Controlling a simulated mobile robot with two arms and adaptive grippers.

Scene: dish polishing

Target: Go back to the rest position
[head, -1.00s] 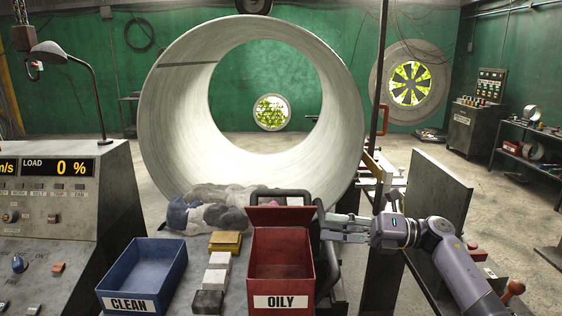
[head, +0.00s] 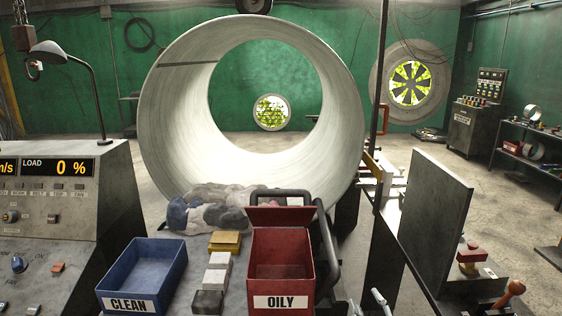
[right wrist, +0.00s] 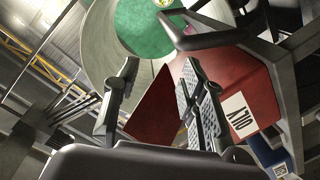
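My right gripper (head: 386,304) shows only as two fingertips at the bottom edge of the head view, right of the red bin labelled OILY (head: 282,277). In the right wrist view the fingers of this gripper (right wrist: 160,75) stand apart with nothing between them. The red bin (right wrist: 235,85) is beyond them there, tilted in the picture. My left gripper is in neither view.
A blue bin labelled CLEAN (head: 146,273), several blocks (head: 217,270) and a heap of rags (head: 212,205) lie on the cart. A large metal ring (head: 170,110) stands behind. A dark upright plate (head: 434,215) is at the right. A control console (head: 60,220) is at the left.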

